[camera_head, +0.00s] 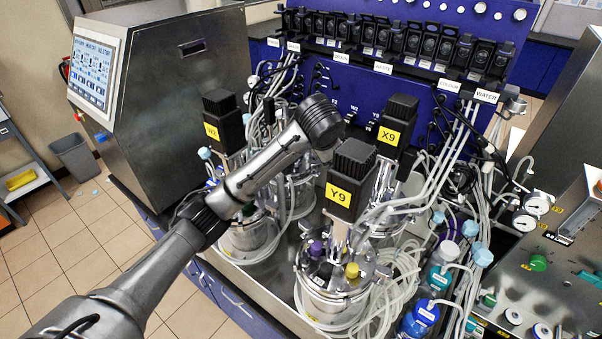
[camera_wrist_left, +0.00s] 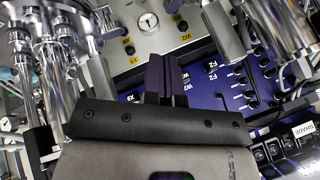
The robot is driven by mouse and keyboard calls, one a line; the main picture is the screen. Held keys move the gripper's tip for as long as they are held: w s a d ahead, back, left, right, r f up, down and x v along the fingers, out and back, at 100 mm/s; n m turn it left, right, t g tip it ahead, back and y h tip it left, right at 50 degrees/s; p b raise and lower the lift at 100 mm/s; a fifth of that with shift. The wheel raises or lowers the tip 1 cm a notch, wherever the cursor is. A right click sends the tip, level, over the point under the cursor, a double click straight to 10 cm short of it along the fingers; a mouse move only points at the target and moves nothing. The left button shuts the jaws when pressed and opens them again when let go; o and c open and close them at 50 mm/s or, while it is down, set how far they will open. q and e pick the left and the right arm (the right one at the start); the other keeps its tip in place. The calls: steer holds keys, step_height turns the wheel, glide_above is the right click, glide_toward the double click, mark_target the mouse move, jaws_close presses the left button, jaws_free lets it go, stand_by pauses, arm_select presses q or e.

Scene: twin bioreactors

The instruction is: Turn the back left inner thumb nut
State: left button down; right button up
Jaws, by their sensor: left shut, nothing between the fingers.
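My left arm crosses the head view from lower left to the middle, ending in a dark wrist over the steel vessels; its fingers are hidden there. In the left wrist view my left gripper (camera_wrist_left: 166,78) has its dark fingers together and empty, pointing at the blue panel (camera_wrist_left: 205,78). Steel vessel posts and fittings (camera_wrist_left: 55,85) stand to its left, and more steel parts (camera_wrist_left: 285,30) to its upper right. I cannot pick out the back left inner thumb nut in either view. The back left motor (camera_head: 222,118) stands left of my wrist. My right gripper is not in view.
The front motor Y9 (camera_head: 352,178) and back motor X9 (camera_head: 396,122) rise close to my wrist. Pale tubes (camera_head: 385,270) crowd the right side. A steel cabinet with a screen (camera_head: 92,70) stands at the left.

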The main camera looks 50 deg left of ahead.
mark_target(317, 164)
arm_select(q)
steer(key=s+d+f, duration=0.2)
steer(key=s+d, duration=0.1)
steer(key=w+a+f, duration=0.6)
steer(key=f, duration=0.1)
steer(key=shift+w+a+f+t+p, duration=0.2)
steer(key=shift+f+t+p, duration=0.1)
steer(key=shift+t+p, duration=0.15)
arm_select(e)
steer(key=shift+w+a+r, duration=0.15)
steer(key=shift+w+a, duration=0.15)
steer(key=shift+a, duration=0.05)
